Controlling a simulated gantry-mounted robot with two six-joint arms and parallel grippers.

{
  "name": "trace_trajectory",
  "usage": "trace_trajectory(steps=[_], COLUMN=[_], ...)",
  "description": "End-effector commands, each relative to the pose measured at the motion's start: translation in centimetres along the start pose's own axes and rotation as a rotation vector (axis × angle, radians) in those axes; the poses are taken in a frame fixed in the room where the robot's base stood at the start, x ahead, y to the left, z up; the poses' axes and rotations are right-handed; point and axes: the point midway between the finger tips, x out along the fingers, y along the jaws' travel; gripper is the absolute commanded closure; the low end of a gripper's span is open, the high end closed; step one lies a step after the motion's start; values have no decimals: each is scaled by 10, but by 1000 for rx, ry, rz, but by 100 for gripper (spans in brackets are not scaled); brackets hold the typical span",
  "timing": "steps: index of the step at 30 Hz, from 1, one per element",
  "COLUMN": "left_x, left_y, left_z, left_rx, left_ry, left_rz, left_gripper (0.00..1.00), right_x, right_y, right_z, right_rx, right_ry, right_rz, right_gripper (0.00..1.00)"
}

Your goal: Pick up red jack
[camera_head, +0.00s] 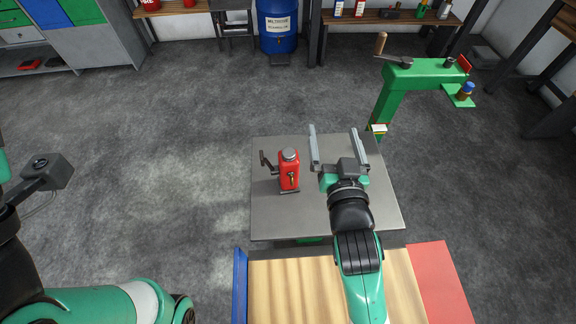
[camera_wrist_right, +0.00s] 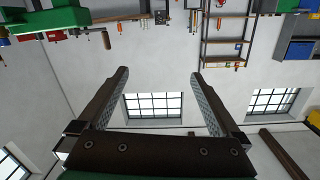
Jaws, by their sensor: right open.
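The red jack (camera_head: 289,172) stands upright on a grey metal table top in the head view, with a dark lever part at its upper left and a light round cap on top. My right gripper (camera_head: 334,130) is open and empty, over the table to the right of the jack and apart from it. In the right wrist view its two fingers (camera_wrist_right: 159,73) are spread with nothing between them, and the jack does not show there. My left arm is at the left edge of the head view; its fingers are not visible.
The grey table (camera_head: 275,222) is otherwise bare around the jack. A green crane-like stand (camera_head: 410,76) rises behind the table's right side. A wooden surface (camera_head: 290,285) with a blue edge and a red panel (camera_head: 440,282) lies in front. A blue drum (camera_head: 277,28) stands at the back.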

Motion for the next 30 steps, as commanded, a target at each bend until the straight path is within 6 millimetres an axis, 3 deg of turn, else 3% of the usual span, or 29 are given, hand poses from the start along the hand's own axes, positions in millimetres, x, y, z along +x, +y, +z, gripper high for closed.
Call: trace_trajectory(steps=[1, 3, 6, 7, 13, 22, 30], left_x=[6, 8, 11, 12, 9, -15, -19], left_y=[0, 0, 0, 0, 0, 0, 0], left_z=[-5, -8, -10, -11, -8, 14, 18], left_rx=[0, 0, 0, 0, 0, 0, 0], left_ry=[0, 0, 0, 0, 0, -1, 0], left_rz=[0, 0, 0, 0, 0, 0, 0], left_gripper=[55, 55, 55, 55, 55, 55, 55], right_x=[-8, -24, -49, -54, -58, -8, 4], right_y=[-10, -20, -32, -35, -44, -47, -49], right_z=[53, 112, 161, 168, 177, 197, 200], right_rx=[-48, -112, -160, -168, -176, -174, -175], right_ry=[-109, -221, -315, -328, -337, -334, -335], right_rz=[-9, -25, -63, -74, -96, -94, -95], right_gripper=[0, 0, 0, 0, 0, 0, 0])
